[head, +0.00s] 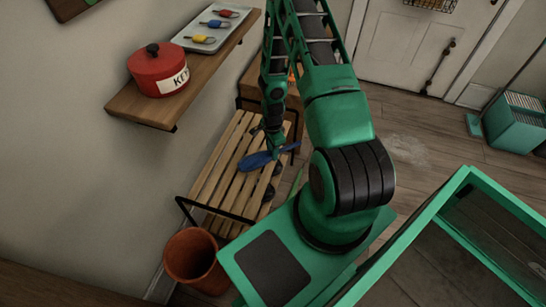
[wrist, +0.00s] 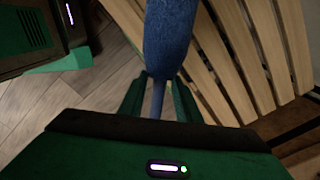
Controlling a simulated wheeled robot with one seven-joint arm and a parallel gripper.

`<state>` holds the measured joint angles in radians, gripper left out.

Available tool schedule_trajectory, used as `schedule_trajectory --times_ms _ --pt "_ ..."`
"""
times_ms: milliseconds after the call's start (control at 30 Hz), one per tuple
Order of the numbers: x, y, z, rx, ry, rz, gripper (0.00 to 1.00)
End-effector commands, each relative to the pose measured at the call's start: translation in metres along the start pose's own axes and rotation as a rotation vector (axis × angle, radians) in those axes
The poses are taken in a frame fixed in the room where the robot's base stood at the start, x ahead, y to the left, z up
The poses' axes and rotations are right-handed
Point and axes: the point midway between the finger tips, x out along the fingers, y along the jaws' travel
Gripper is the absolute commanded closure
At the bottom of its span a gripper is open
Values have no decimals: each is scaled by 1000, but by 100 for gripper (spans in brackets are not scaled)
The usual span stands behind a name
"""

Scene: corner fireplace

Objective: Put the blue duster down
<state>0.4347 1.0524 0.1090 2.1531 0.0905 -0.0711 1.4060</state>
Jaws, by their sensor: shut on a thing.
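The blue duster has a fluffy blue head (head: 256,161), which also fills the top middle of the wrist view (wrist: 168,40). My gripper (head: 274,146) is shut on the duster's thin blue handle, which shows between the two green fingers in the wrist view (wrist: 158,98). The duster lies roughly level over a slatted wooden bench (head: 215,174). The bench slats also show behind it in the wrist view (wrist: 232,62). I cannot tell whether the duster touches the slats.
A wooden wall shelf (head: 130,108) holds a red lidded pot (head: 159,70) and a tray (head: 190,42) with small coloured items. A terracotta bin (head: 192,262) stands at the bench's near end. Dark objects (head: 268,192) sit along the bench's right edge. A teal crate (head: 515,130) stands far right.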

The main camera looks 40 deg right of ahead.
Motion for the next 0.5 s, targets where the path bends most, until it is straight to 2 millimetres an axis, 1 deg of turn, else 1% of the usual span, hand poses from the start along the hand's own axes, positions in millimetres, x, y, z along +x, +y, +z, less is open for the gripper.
schedule_trajectory --times_ms 100,267,500 --pt "4 -1 -8 1 0 0 98" --pt "13 0 -8 0 0 1 98" --pt "42 0 -8 0 -1 1 98"
